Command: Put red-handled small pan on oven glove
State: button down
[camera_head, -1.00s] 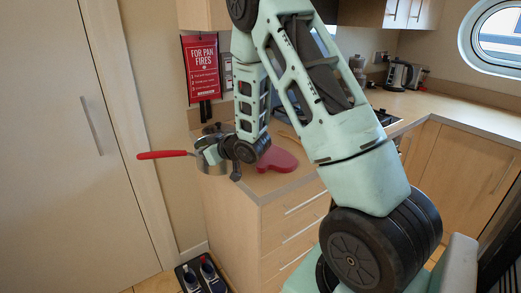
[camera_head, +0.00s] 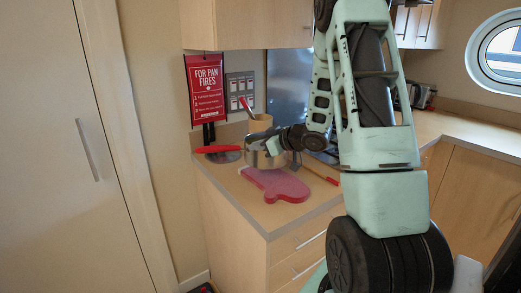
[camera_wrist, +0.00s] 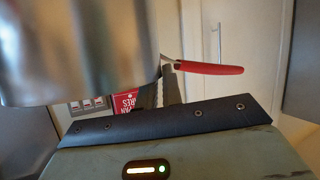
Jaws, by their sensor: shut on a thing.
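The small steel pan (camera_head: 258,158) with a red handle (camera_head: 218,149) is held upright at the counter's back-left part, its handle pointing left. My gripper (camera_head: 273,147) is shut on the pan's right side. The red oven glove (camera_head: 280,186) lies flat on the counter just in front of and below the pan. The pan's base overlaps the glove's far end in the picture; I cannot tell whether they touch. In the wrist view the pan's shiny wall (camera_wrist: 75,50) fills the upper left, with the red handle (camera_wrist: 208,69) beyond it.
A dark round item (camera_head: 224,156) lies under the handle. A red-tipped wooden utensil (camera_head: 320,174) lies to the right. A red pan-fire sign (camera_head: 205,88) hangs on the wall. The front counter corner is bare.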

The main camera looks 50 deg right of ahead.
aim_at(260, 163)
jog(key=shift+f, duration=3.15)
jog(key=c, duration=1.6)
grip_release()
jog(key=shift+f, duration=0.15)
jog(key=shift+o, duration=0.2)
jog(key=b+v, duration=0.1)
jog(key=v, duration=1.1)
jog(key=w+a+n+g+h, duration=0.1)
jog(key=w+a+g, duration=0.1)
jog(key=w+a, duration=0.8)
jog(key=a+g, duration=0.3)
jog(key=a, duration=0.9)
jog(key=s+a+n+g, duration=0.1)
jog(key=s+a+g, duration=0.1)
jog(key=s+a, duration=0.5)
jog(key=s+a+n+g, duration=0.15)
jog(key=s+a, duration=0.35)
jog(key=a, duration=0.5)
jog(key=s+a+r+n+g, duration=0.1)
jog(key=s+a+g, duration=0.3)
jog(key=s, duration=1)
jog(key=shift+s+a+g, duration=0.35)
jog(key=shift+a, duration=0.9)
